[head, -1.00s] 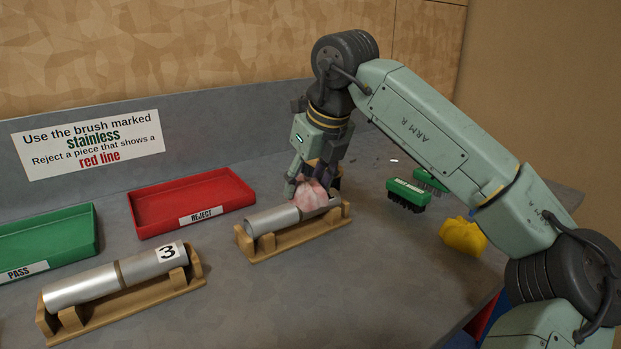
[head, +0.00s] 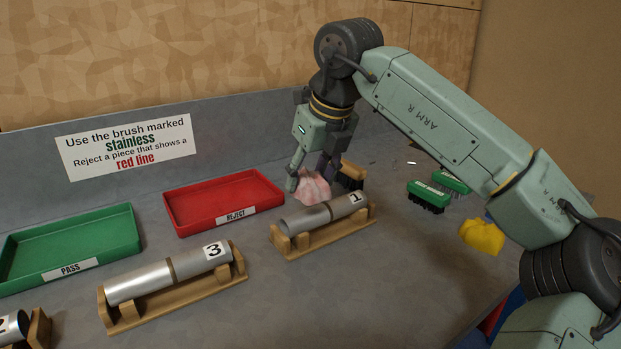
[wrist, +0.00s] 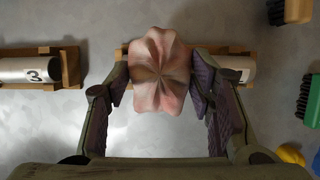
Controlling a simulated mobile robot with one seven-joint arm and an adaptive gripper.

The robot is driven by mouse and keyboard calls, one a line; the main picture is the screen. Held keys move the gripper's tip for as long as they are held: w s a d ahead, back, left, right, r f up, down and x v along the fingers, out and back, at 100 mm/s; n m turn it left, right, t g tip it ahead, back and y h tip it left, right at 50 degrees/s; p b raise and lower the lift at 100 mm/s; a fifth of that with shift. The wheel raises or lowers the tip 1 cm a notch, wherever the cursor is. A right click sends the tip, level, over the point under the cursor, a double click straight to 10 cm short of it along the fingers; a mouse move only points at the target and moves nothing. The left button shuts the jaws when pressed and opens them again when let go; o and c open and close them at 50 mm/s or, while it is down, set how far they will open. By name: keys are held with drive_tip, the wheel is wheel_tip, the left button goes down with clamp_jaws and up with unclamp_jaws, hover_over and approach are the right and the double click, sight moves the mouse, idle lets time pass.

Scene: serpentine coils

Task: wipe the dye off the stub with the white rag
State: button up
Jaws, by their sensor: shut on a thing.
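My gripper (head: 313,182) is shut on the rag (head: 317,190), which is white with pink-red stains and bunched between the fingers. In the wrist view the rag (wrist: 160,75) hangs between both fingers and hides the middle of the stub. The stub, a silver tube marked 1 (head: 304,220), lies in a wooden cradle (head: 330,240). The rag is at the stub's far side, seemingly just above it; I cannot tell if they touch. The stub's near face and label show bare metal, with a darker seam mid-length.
A wood-backed brush (head: 352,175) stands behind the stub. Two green brushes (head: 428,198) (head: 450,182) and a yellow lump (head: 481,237) lie right. Tube 3 (head: 140,285) sits in its cradle at left, near the red REJECT tray (head: 190,227) and green PASS tray (head: 25,285).

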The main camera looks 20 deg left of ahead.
sight(305, 171)
drive_tip(key=shift+r+p, duration=1.35)
drive_tip(key=shift+r, duration=0.8)
drive_tip(key=shift+s+f, duration=0.1)
